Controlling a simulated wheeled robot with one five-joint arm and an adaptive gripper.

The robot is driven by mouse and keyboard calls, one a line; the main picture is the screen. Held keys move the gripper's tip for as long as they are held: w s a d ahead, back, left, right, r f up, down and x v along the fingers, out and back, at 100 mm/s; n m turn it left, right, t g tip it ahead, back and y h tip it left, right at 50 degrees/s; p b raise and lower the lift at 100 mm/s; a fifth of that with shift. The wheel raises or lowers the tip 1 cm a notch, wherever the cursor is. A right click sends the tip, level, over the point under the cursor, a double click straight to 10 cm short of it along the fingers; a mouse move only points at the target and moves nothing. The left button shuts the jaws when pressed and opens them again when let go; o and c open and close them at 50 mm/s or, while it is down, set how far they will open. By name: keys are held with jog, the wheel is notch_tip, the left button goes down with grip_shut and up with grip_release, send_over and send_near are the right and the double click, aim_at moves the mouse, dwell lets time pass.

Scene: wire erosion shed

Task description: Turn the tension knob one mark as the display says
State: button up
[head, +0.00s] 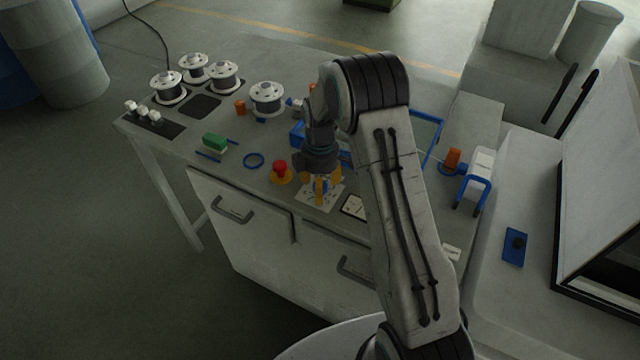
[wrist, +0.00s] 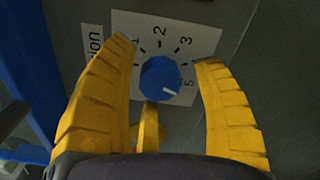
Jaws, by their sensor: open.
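The blue tension knob (wrist: 160,77) sits on a white dial plate (wrist: 200,28) in the wrist view. Marks 1, 2, 3 and 5 are readable. The knob's white pointer line aims toward the lower right, near the 5. My yellow gripper (wrist: 165,55) is open, with fingers on both sides of the knob and visible gaps to it; a third finger is below it. In the head view my gripper (head: 321,188) is over the dial plate (head: 309,195) and mostly hides the knob. A small black-edged panel (head: 355,206) lies beside it; its text is unreadable.
A red button on a yellow base (head: 281,173) stands close left of my gripper. A blue ring (head: 253,160), a green block (head: 214,142) and several wire spools lie farther left. A blue clamp-like frame (head: 474,185) stands at the right.

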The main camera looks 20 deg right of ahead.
dwell(0.3)
jog(key=c, duration=1.2)
jog(key=shift+f, duration=0.1)
jog(key=shift+b, duration=0.3)
jog(key=shift+f+m+b, duration=0.15)
jog(key=shift+m+b, duration=0.65)
jog(key=shift+m, duration=0.3)
jog(key=m+b, duration=0.2)
jog(key=m, duration=0.3)
jog(key=shift+s+m+b, duration=0.1)
jog(key=shift+m+b, duration=0.2)
jog(key=shift+b, duration=0.1)
jog(key=o, duration=1.2)
jog(key=shift+r, duration=0.2)
